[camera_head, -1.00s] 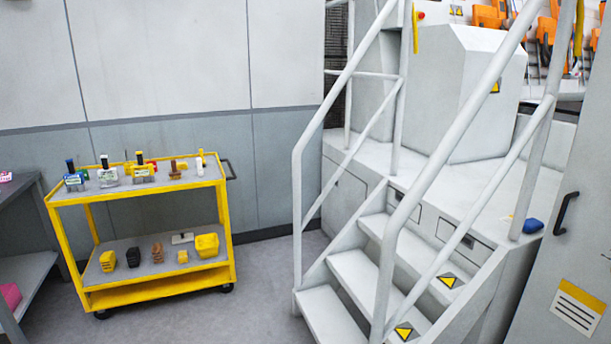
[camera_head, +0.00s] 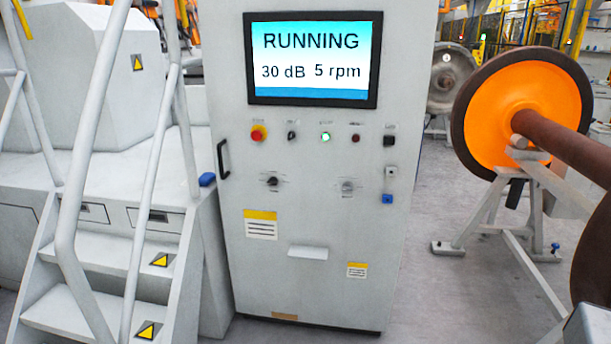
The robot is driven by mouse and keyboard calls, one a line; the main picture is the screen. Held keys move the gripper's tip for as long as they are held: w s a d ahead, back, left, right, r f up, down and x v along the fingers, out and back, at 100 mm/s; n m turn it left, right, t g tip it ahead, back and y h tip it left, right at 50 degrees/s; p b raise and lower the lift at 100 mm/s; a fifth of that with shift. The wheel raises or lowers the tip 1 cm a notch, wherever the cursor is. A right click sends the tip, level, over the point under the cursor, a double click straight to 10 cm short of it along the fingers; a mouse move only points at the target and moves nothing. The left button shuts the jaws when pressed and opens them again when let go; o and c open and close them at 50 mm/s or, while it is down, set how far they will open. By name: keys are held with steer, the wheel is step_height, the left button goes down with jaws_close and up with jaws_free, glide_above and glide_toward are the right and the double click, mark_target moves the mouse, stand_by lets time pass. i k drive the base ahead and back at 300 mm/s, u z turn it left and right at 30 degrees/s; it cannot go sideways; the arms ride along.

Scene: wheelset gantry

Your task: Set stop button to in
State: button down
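A tall grey control cabinet (camera_head: 285,225) stands in the middle of the view. Its panel has a row of controls under the screen. A small dark red button (camera_head: 356,138) is further right, beside a lit green button (camera_head: 325,137). The labels above them are too small to read, so I cannot tell for sure which is the stop button, or whether either red one is in or out. The screen (camera_head: 314,60) reads RUNNING, 30 dB, 5 rpm. My gripper is not in view.
White stairs with railings (camera_head: 100,260) stand left of the cabinet, with a blue object (camera_head: 207,179) on the platform edge. An orange and brown wheel (camera_head: 500,112) on a shaft rests on a grey stand (camera_head: 535,200) at the right. Grey floor (camera_head: 420,270) shows between cabinet and stand.

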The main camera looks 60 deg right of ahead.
mark_target(256, 135)
steer(key=u, duration=1.55)
steer(key=k, duration=0.1)
steer(key=z, duration=2.85)
steer(key=k, duration=1.05)
steer(key=z, duration=0.35)
steer(key=i, duration=0.95)
